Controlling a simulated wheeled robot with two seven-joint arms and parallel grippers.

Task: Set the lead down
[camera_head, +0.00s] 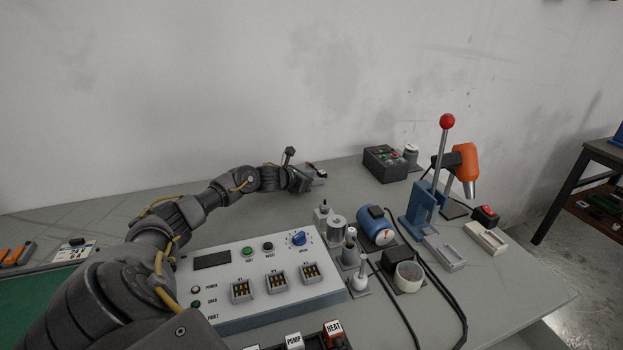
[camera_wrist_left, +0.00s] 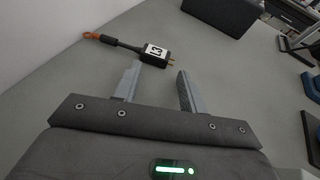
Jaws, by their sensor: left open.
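The lead (camera_wrist_left: 155,50) shows in the left wrist view as a dark plug with a white label reading L3 and brass prongs pointing right. Its dark cable runs left to an orange end. It appears to lie on the grey bench top, just past my left fingertips. My left gripper (camera_wrist_left: 160,76) is open, with nothing between its fingers. In the head view my left gripper (camera_head: 316,177) is low over the back of the bench near the wall, and I cannot make out the lead clearly there. My right gripper is not in view.
A control panel box (camera_head: 222,308) with three sockets stands at the front. A black button box (camera_head: 385,164) is to the right of the gripper. A blue press (camera_head: 420,208), a blue motor (camera_head: 376,226) and small fixtures fill the right side. The bench around the lead is bare.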

